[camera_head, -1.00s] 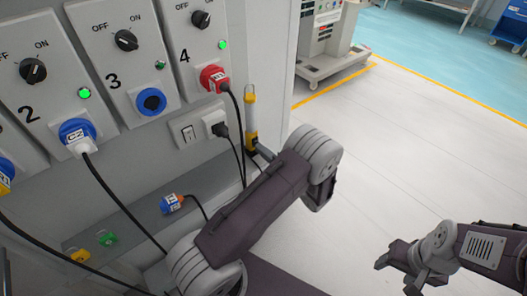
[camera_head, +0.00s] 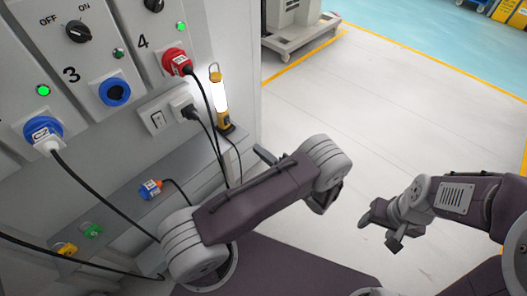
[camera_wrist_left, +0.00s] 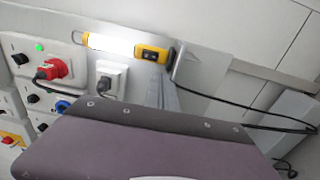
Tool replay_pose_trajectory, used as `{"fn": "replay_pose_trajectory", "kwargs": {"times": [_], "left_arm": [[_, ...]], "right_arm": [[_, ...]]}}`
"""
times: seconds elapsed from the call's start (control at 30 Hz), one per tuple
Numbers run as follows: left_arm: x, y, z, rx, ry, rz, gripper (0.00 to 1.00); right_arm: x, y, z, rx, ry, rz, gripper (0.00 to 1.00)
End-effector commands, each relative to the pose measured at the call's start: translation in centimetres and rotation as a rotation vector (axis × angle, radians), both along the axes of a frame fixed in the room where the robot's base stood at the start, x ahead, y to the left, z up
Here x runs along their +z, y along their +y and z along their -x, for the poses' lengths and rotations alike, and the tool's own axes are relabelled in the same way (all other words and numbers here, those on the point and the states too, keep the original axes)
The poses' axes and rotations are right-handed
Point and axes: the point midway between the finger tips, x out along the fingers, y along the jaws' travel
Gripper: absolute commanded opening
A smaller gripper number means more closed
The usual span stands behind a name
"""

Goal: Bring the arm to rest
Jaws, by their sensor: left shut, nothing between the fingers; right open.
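My left arm comes in from the lower left in the head view and bends at the wrist. The tip of my left gripper (camera_head: 264,155) shows just behind the forearm, shut with nothing held; the forearm hides most of it. It is to the right of the lit work lamp (camera_head: 220,100), apart from it. My right gripper (camera_head: 380,232) is open and empty above the pale floor.
An orange-blue connector (camera_head: 151,189) lies on the ledge. Black cables hang in front of the panel. The floor (camera_head: 390,100) to the right is clear.

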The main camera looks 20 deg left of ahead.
Motion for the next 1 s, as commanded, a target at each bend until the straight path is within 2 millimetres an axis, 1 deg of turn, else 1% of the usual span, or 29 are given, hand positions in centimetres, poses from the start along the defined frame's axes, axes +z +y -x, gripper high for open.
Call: {"fn": "replay_pose_trajectory", "kwargs": {"times": [0.03,0.2,0.67,0.73,0.77,0.83,0.87,0.9,0.93,0.97,1.0], "left_arm": [[0.0,-0.5,0.1,-0.003,-0.001,0.000,0.00],[-0.2,-1.1,0.5,0.000,0.000,0.000,0.00],[-0.1,-1.1,0.5,0.001,0.000,0.000,0.00],[-0.1,-0.5,0.4,0.018,-0.001,0.001,0.00],[0.4,0.0,0.2,0.036,-0.014,0.011,0.00],[2.7,1.4,-0.8,0.098,-0.079,0.059,0.00],[4.1,2.3,-1.1,0.131,-0.111,0.081,0.00],[6.2,3.9,-1.0,0.188,-0.156,0.111,0.00],[7.8,5.3,-0.4,0.247,-0.187,0.135,0.00],[9.1,6.8,0.6,0.315,-0.213,0.171,0.00],[10.2,8.6,2.4,0.412,-0.256,0.237,0.00]], "right_arm": [[0.1,0.0,0.0,0.000,0.000,0.000,0.59],[0.1,0.0,0.0,0.000,0.000,0.000,0.59],[0.1,0.0,0.0,0.000,0.000,0.000,0.59],[0.1,0.0,0.0,0.000,0.000,0.000,0.59],[0.2,0.0,0.0,0.000,0.000,0.000,0.59],[0.2,0.0,0.0,0.000,0.000,0.000,0.59],[0.2,0.0,0.0,0.000,0.000,0.000,0.59],[0.2,0.0,0.0,0.000,0.000,0.000,0.59],[0.2,0.0,0.0,0.000,0.000,0.000,0.59],[0.2,0.0,0.0,0.000,0.000,0.000,0.59],[0.1,0.0,0.0,0.000,0.000,0.000,0.59]]}}
